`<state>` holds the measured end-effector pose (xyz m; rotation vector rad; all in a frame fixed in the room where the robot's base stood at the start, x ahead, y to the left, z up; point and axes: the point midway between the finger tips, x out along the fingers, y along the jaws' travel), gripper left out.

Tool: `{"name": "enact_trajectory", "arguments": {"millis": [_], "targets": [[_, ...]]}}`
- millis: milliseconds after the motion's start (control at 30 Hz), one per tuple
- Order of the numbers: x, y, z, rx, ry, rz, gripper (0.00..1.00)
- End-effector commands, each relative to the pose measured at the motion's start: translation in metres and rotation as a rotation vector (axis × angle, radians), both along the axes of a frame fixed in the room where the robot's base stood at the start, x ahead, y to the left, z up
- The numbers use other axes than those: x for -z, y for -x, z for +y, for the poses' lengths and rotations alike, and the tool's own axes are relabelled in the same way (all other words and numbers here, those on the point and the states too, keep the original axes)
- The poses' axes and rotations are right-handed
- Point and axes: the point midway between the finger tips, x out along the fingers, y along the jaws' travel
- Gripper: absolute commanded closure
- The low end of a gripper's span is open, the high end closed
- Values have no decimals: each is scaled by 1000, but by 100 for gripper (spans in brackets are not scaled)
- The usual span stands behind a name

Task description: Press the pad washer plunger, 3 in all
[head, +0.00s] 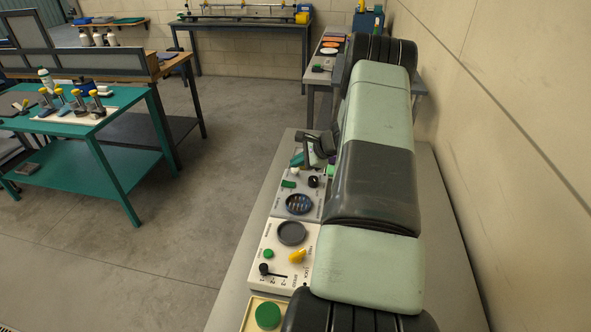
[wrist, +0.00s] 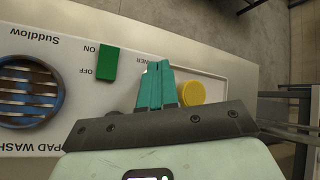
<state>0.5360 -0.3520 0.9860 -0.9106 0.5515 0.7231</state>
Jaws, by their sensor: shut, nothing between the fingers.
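The pad washer is a pale panel with a round dark-blue grilled basin (head: 299,204), which also shows at the left of the wrist view (wrist: 30,92). A green ON/OFF switch (wrist: 107,64) stands beside the basin. A black knob (head: 314,181) stands right of the switch in the head view. A yellow round cap (wrist: 191,93) shows just right of my fingers in the wrist view. I cannot tell which part is the plunger. My gripper (wrist: 155,88) is shut and empty, teal fingertips together, over the panel's far end. Contact with the panel or cap is unclear.
A nearer white panel carries a grey disc (head: 292,233), a yellow lever (head: 297,256) and a black-knobbed slider (head: 264,268). A green round button (head: 267,315) is at the bottom. A wall (head: 500,130) runs along the right. The floor left of the bench is clear.

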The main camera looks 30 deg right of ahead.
Motion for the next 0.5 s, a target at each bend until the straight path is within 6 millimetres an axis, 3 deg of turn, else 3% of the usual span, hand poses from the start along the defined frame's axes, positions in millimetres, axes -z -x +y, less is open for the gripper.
{"name": "enact_trajectory", "arguments": {"millis": [500], "targets": [[-12,-1,0,0,2,-2,100]]}}
